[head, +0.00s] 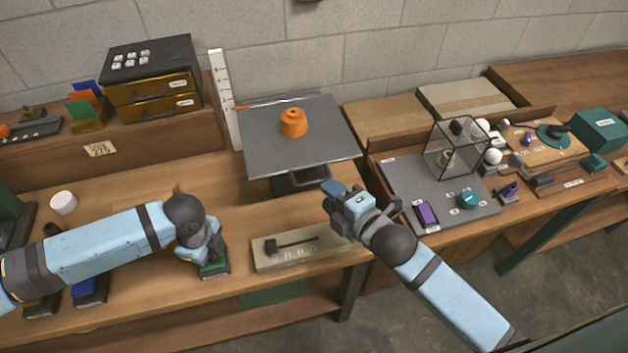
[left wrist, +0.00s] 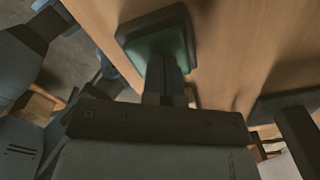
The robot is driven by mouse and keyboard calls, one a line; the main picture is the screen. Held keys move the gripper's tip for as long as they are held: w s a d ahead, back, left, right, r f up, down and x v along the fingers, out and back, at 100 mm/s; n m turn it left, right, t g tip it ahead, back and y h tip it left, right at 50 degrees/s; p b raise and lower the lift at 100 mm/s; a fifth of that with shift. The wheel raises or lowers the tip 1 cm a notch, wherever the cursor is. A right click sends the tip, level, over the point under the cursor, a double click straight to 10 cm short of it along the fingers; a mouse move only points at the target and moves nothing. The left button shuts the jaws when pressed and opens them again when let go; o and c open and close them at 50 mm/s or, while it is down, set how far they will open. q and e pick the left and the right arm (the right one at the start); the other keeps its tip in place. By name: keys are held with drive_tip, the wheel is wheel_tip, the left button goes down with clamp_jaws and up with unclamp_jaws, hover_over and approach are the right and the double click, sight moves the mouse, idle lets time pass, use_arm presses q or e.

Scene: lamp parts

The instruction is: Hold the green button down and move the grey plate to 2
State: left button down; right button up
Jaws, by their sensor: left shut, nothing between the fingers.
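The green button (head: 214,268) sits in a dark housing at the table's front. My left gripper (head: 207,257) is shut and empty, its fingertips down at the button. The left wrist view also shows the fingers against the green face (left wrist: 147,50); how far it is pressed cannot be told. The grey plate (head: 265,140) is raised above the table, with a dark handle (head: 305,178) at its front. My right gripper (head: 337,192) is at the right of this handle; its fingers are partly hidden. The white scale (head: 224,100) stands upright left of the plate; its marks are too small to read.
An orange weight (head: 293,122) rests on the plate. A beige panel with a dark lever (head: 295,245) lies between my arms. A glass-sided case (head: 455,150) and small parts stand on the right. A white cup (head: 63,202) stands on the left.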

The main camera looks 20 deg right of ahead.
sight(314, 181)
drive_tip(key=x, duration=0.6)
drive_tip(key=shift+f, duration=0.1)
drive_tip(key=shift+c, duration=0.5)
clamp_jaws()
